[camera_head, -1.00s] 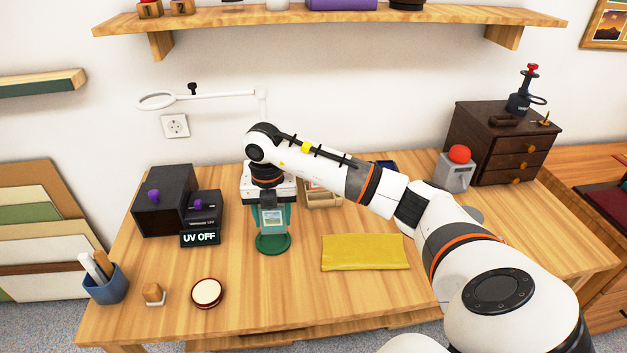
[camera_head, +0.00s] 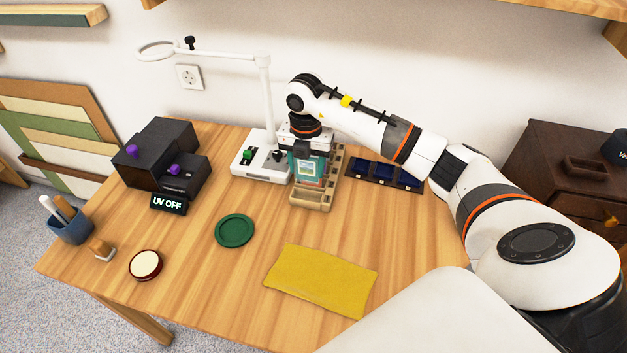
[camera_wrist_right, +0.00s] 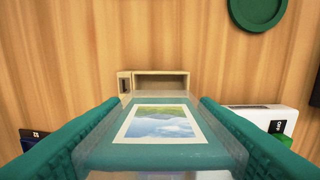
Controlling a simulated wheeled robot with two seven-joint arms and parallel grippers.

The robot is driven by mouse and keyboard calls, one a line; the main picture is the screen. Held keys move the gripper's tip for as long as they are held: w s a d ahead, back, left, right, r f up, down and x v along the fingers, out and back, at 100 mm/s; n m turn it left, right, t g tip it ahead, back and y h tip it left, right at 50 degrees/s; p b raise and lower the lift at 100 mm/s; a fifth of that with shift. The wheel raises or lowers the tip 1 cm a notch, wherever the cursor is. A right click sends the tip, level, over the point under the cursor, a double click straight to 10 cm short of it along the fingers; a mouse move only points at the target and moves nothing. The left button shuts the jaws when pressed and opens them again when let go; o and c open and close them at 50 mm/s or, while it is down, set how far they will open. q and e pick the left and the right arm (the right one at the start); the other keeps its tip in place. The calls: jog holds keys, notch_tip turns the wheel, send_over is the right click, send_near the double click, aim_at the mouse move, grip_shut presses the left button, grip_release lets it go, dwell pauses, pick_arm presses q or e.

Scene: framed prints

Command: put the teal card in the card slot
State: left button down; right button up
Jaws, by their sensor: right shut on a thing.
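The teal card (camera_head: 307,171), with a small landscape print on its face, is between the fingers of my right gripper (camera_head: 306,168), which is shut on it. In the right wrist view the teal card (camera_wrist_right: 160,155) spans the two teal fingers, with the gripper (camera_wrist_right: 160,130) pointing at a wooden holder (camera_wrist_right: 160,83). In the head view the wooden holder (camera_head: 313,199) stands on the table below and behind the card. Which part of it is the card slot I cannot tell. Whether the card touches the holder is unclear. My left gripper is out of view.
A white lamp base (camera_head: 257,165) stands close left of the holder and a blue compartment tray (camera_head: 383,174) lies to its right. A green round coaster (camera_head: 235,230) and yellow cloth (camera_head: 320,280) lie in front. A black UV box (camera_head: 163,151) stands left.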

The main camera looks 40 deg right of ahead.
aim_at(306, 181)
notch_tip(306, 181, down, 4)
jog(key=shift+a+r, duration=0.1)
jog(key=shift+a, duration=0.05)
notch_tip(306, 181, down, 4)
jog(key=shift+r+p, duration=0.15)
jog(key=shift+p, duration=0.2)
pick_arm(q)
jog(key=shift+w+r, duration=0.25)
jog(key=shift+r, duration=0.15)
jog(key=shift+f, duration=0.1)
pick_arm(e)
jog(key=shift+f, duration=0.2)
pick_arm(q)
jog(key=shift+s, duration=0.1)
pick_arm(e)
jog(key=o, duration=1)
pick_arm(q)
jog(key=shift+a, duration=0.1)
pick_arm(e)
jog(key=shift+r, duration=0.25)
pick_arm(q)
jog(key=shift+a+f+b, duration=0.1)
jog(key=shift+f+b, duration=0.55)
jog(key=shift+b, duration=0.15)
pick_arm(e)
notch_tip(306, 181, up, 12)
jog(key=shift+f, duration=0.1)
